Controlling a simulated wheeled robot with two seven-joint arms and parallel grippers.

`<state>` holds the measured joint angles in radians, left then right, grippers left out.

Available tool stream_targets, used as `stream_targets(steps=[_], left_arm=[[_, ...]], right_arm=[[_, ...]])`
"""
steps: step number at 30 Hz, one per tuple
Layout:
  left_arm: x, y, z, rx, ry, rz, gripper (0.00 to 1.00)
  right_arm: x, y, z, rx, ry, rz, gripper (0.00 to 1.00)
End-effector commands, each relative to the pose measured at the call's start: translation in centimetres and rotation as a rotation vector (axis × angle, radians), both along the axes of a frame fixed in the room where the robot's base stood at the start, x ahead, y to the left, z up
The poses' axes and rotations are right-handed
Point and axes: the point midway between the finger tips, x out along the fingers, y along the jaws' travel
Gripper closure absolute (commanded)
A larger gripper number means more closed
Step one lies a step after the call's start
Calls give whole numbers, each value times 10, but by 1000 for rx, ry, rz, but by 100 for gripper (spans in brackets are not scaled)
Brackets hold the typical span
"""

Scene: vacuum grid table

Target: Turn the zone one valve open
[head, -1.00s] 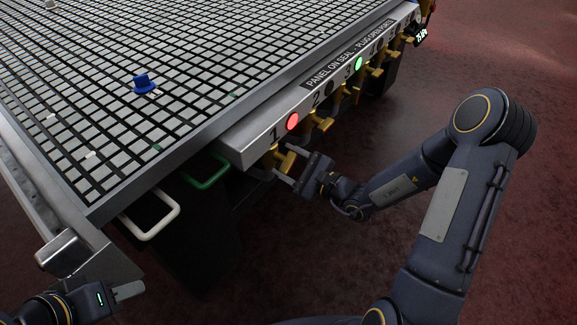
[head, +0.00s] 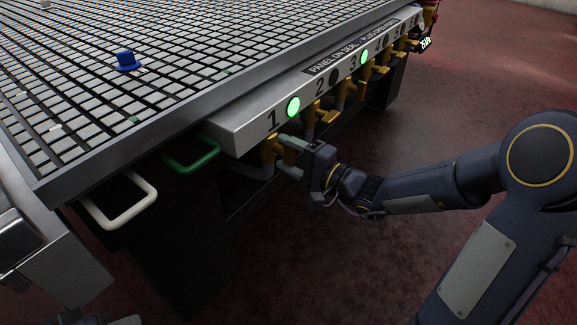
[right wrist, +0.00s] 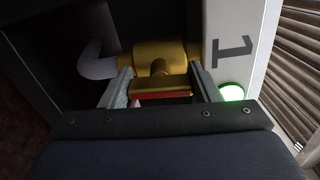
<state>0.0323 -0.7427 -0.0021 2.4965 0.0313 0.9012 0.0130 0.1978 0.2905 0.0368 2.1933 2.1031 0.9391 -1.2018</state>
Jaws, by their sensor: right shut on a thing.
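The zone one valve (head: 268,152) is a brass valve under the panel edge, below the black number 1. In the right wrist view its brass body and handle (right wrist: 160,86) show, with a red strip along the handle. My right gripper (head: 287,156) is shut on the handle, one finger on each side of it; both fingers also show in the right wrist view (right wrist: 162,88). The zone one lamp (head: 293,107) glows green. Only a sliver of my left gripper (head: 127,321) shows at the bottom left edge, so its jaws cannot be judged.
More brass valves (head: 311,120) line the panel to the right, close to my right gripper. The lamp by 2 (head: 334,76) is dark. A green handle (head: 192,163) and a white handle (head: 121,222) stick out at left. A blue knob (head: 127,61) sits on the grid table (head: 125,128).

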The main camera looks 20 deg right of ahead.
Motion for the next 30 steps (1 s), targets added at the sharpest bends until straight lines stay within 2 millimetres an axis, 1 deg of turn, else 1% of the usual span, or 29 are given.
stream_targets(steps=[1, 6, 12, 23, 24, 28, 29, 30], left_arm=[[0, 0, -9, 0, 0, 0, 64], [0, 0, -18, 0, 0, 0, 64], [0, 0, -21, 0, 0, 0, 64], [0, 0, -21, 0, 0, 0, 64], [0, 0, -21, 0, 0, 0, 64], [0, 0, -21, 0, 0, 0, 64], [0, 0, -21, 0, 0, 0, 64], [0, 0, -21, 0, 0, 0, 64]], right_arm=[[0, 0, -5, -18, -13, 0, 66], [0, 0, -3, -60, -44, 1, 66], [0, 0, -2, -81, -61, 1, 66], [0, 0, -1, -85, -62, 1, 66], [0, 0, -1, -85, -62, 1, 41], [0, 0, -1, -84, -62, 1, 24], [0, 0, -1, -84, -62, 1, 22], [0, 0, -1, -82, -62, 1, 22]])
